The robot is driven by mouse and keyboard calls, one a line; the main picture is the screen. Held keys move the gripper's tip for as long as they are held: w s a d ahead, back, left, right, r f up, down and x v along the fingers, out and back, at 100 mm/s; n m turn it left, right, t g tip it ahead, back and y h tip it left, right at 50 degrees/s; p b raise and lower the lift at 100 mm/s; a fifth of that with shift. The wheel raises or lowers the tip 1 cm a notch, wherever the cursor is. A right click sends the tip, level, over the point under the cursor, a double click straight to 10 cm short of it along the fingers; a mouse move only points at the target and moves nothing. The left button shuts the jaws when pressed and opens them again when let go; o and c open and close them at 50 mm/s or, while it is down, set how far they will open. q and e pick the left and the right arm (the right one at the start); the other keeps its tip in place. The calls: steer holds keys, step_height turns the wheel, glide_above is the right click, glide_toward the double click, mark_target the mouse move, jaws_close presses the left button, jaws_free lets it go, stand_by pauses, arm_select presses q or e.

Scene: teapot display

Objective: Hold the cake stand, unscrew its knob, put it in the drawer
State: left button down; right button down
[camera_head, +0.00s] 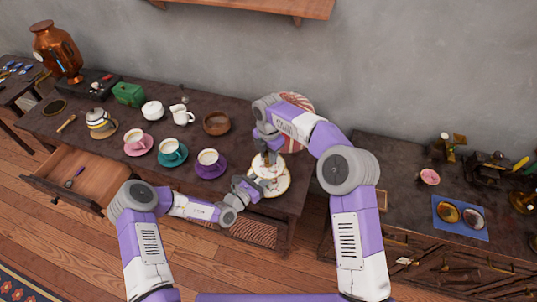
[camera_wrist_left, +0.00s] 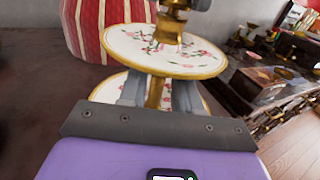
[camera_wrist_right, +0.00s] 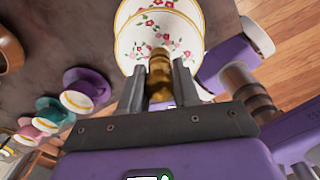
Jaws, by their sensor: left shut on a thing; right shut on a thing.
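The two-tier cake stand (camera_head: 277,187), with white floral plates edged in gold, stands on the right end of the dark table. My left gripper (camera_wrist_left: 157,92) is shut on its gold stem between the upper plate (camera_wrist_left: 130,42) and the lower plate. My right gripper (camera_wrist_right: 161,78) comes from above and is shut on the gold knob (camera_wrist_right: 160,68) at the stand's top. In the head view the knob is mostly hidden by my right gripper. I cannot tell how far it is unscrewed. The drawer (camera_head: 100,178) is open at the table's front left.
Purple (camera_head: 208,171), teal (camera_head: 172,159) and pink (camera_head: 138,149) cups on saucers stand left of the stand. A wooden bowl (camera_head: 216,124) is behind them. A red-striped object (camera_wrist_left: 95,25) stands close behind the stand. A small item (camera_head: 73,178) lies in the drawer.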

steer(key=shift+r, duration=1)
steer(key=shift+r, duration=0.1)
steer(key=shift+r, duration=1.9)
arm_select(q)
steer(key=c, duration=0.7)
jaws_free()
steer(key=v, duration=1.2)
